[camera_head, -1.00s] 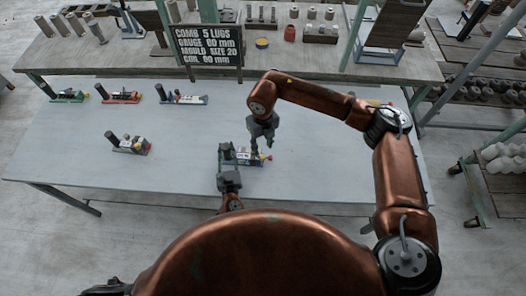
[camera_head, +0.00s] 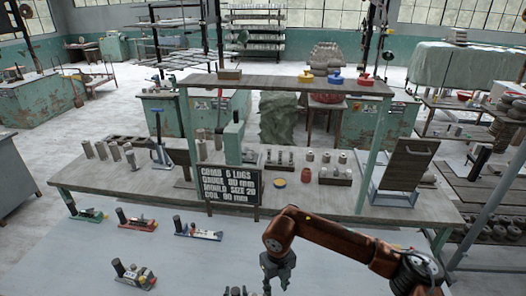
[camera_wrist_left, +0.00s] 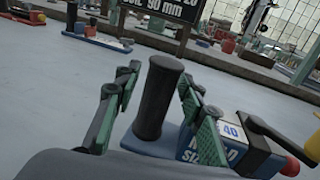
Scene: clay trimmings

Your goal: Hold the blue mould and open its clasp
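In the left wrist view a blue mould (camera_wrist_left: 150,142) stands on the table with an upright black cylindrical handle (camera_wrist_left: 160,95) and a blue block marked 40 (camera_wrist_left: 222,138). In the head view only the left gripper's tips (camera_head: 235,291) show at the bottom edge. My right gripper (camera_head: 278,287) points down beside them; its finger opening is unclear. The mould is mostly out of the head view.
Other moulds with green (camera_head: 88,215), red (camera_head: 138,223) and blue (camera_head: 198,232) bases line the table's back, another (camera_head: 135,275) stands nearer. A sign (camera_head: 230,187) reads MOULD SIZE 20. A shelved bench (camera_head: 100,178) stands behind.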

